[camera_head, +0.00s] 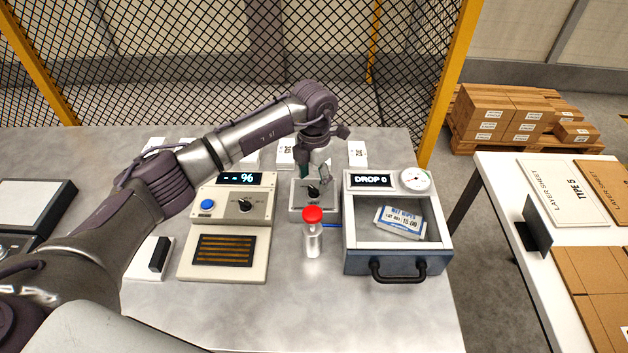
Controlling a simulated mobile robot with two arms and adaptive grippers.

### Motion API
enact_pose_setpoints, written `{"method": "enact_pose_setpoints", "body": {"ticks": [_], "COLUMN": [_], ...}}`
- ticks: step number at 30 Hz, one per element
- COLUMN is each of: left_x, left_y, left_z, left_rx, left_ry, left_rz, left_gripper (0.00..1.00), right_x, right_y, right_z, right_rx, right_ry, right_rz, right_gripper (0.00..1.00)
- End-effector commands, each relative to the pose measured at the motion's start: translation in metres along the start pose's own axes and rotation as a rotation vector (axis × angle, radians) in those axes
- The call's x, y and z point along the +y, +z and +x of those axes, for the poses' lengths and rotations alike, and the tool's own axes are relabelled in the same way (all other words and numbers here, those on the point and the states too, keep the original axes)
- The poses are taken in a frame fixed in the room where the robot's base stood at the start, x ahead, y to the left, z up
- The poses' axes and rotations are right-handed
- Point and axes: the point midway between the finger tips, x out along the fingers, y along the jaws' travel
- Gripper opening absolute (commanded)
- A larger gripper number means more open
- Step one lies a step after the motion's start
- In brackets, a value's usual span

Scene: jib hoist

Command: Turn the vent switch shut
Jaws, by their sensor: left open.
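A small grey box (299,213) with a black rotary knob (313,191) stands mid-table, between a beige device and a drawer unit. I take this knob for the vent switch; its label is too small to read. My left gripper (314,178) is open, pointing down just above and behind the knob. Its fingers partly cover the box's top, and I cannot tell whether they touch the knob. My right gripper is not in view.
The beige device (262,264) has a blue button, another knob and a display reading 96. A red-capped bottle (312,241) stands in front of the box. The drawer unit (443,255) reads DROP 0, with a gauge (415,179). Mesh fencing is behind.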

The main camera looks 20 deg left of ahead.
Motion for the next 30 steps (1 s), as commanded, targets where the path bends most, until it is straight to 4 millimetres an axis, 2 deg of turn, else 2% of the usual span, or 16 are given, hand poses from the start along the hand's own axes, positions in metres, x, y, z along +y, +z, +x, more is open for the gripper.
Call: {"method": "enact_pose_setpoints", "body": {"ticks": [3,7,17,20,28,30], "left_x": [-0.001,0.0,0.0,0.0,0.0,0.0], "left_y": [0.0,0.0,0.0,0.0,0.0,0.0], "left_z": [0.016,0.027,0.032,0.032,0.032,0.032], "left_rx": [0.003,0.001,-0.001,0.0,-0.001,-0.001], "left_ry": [-0.002,-0.001,0.0,0.0,0.0,0.0], "left_rz": [0.0,0.0,0.001,0.001,0.001,0.001], "left_gripper": [0.6,0.6,0.6,0.47,0.02,0.0], "right_x": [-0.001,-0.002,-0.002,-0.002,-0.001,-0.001], "right_y": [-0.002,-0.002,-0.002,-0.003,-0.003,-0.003], "right_z": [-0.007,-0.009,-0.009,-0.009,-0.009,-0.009], "right_rx": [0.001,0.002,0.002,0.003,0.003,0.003], "right_ry": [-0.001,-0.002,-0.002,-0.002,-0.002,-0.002], "right_rz": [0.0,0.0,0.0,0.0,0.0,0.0], "right_gripper": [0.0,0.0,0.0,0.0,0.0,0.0]}}
